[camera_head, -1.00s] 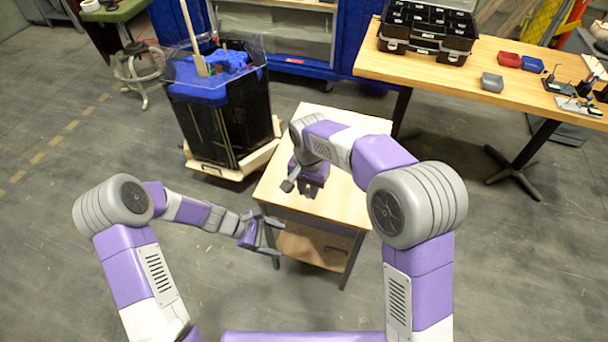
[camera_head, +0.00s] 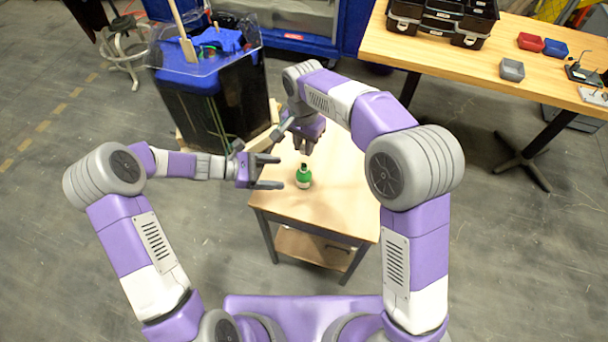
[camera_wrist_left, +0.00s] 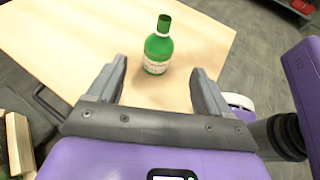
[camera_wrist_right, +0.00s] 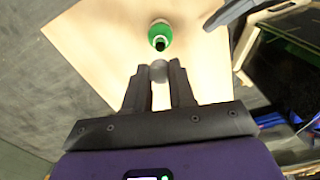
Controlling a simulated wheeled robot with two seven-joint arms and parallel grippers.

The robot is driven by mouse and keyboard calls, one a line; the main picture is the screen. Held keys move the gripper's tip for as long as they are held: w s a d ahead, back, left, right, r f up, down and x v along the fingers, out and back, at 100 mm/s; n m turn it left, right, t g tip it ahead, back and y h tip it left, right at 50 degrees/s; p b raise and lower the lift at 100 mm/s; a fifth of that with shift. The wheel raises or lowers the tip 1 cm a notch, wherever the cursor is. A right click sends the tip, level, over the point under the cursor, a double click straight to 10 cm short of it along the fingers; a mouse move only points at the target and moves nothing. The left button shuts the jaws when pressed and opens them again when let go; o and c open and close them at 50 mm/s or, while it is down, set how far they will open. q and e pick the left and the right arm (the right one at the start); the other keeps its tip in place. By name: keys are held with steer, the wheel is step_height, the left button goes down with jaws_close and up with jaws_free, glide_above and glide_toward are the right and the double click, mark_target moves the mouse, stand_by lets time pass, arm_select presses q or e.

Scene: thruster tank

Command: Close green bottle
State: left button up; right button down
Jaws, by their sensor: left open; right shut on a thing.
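A green bottle (camera_head: 304,178) with a pale label stands upright on the small wooden table (camera_head: 345,200). It also shows in the left wrist view (camera_wrist_left: 157,50) and right wrist view (camera_wrist_right: 160,30), where its mouth looks dark and open. My left gripper (camera_head: 277,171) is open and empty, just left of the bottle, which lies ahead between its fingers in the left wrist view. My right gripper (camera_head: 303,148) is shut on a small round grey cap (camera_wrist_right: 158,71). It is beyond the bottle in the head view, apart from it. The cap is hidden in the head view.
A dark tank with a blue top (camera_head: 212,105) stands behind the table at the left. A long workbench (camera_head: 450,65) with a black toolbox (camera_head: 440,22) and small bins is at the right. The small table's top is otherwise clear.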

mark_target(304, 175)
arm_select(q)
steer(key=x, duration=1.2)
steer(key=shift+f, duration=0.1)
jaws_close()
arm_select(e)
steer(key=shift+f, duration=2.55)
steer(key=shift+f, duration=0.9)
steer(key=shift+f, duration=0.25)
